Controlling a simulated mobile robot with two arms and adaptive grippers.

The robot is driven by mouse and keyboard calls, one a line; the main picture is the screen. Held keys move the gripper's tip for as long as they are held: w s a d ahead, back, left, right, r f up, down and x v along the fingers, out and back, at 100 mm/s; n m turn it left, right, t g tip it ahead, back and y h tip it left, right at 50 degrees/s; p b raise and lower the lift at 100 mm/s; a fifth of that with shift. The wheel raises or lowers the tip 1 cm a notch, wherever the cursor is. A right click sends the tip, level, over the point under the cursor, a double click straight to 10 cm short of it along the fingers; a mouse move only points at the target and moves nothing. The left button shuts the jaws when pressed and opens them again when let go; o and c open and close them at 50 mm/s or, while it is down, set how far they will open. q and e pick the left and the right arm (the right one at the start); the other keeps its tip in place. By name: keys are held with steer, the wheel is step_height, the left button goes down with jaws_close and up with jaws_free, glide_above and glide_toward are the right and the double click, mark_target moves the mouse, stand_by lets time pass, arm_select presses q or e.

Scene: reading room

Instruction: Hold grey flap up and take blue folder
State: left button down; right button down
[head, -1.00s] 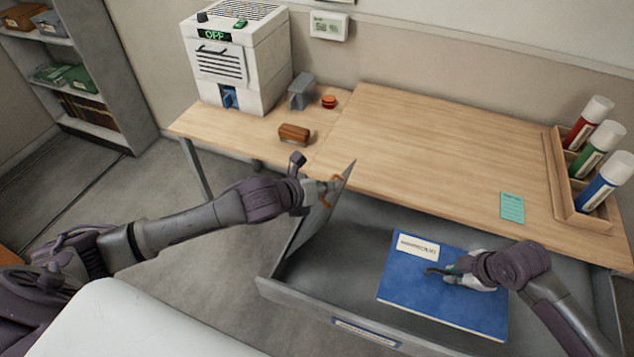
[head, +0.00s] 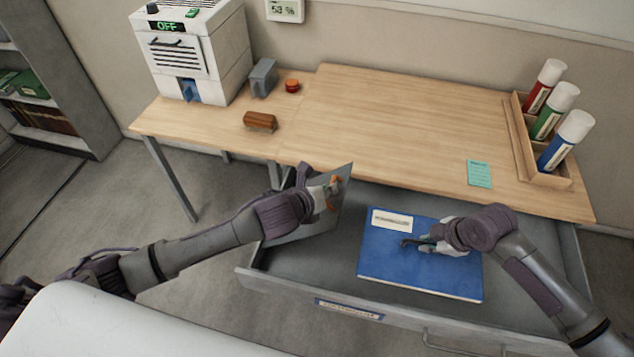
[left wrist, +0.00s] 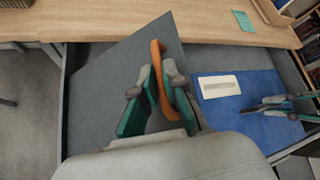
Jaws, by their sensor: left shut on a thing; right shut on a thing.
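The grey flap (head: 302,226) stands raised and tilted at the left part of the open drawer. My left gripper (head: 330,190) is shut on the flap's orange handle; in the left wrist view the handle (left wrist: 156,62) runs between my left gripper's fingers (left wrist: 155,95). The blue folder (head: 385,262) lies in the drawer, to the right of the flap, with a white label on its cover. It also shows in the left wrist view (left wrist: 245,122). My right gripper (head: 415,243) is shut on the folder at its upper face; the exact grip is partly hidden by the hand.
The open drawer (head: 300,290) juts out below the wooden desk (head: 400,125). A rack (head: 545,178) with red, green and blue tubes stands at the desk's right end. A white machine (head: 215,60), a brown brush-like block (head: 260,121) and a red button-like thing (head: 292,86) are at left.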

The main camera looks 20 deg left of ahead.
arm_select(q)
steer(key=d+f, duration=0.4)
steer(key=f, duration=0.3)
steer(key=d+f, duration=0.4)
steer(key=f, duration=0.3)
steer(key=shift+d+f, duration=0.15)
steer(key=shift+d, duration=0.15)
stand_by(0.5)
steer(key=c, duration=1.2)
jaws_free()
steer(key=shift+c, duration=0.2)
steer(key=shift+o, duration=0.3)
steer(key=shift+d+r, duration=0.2)
steer(key=shift+d, duration=0.05)
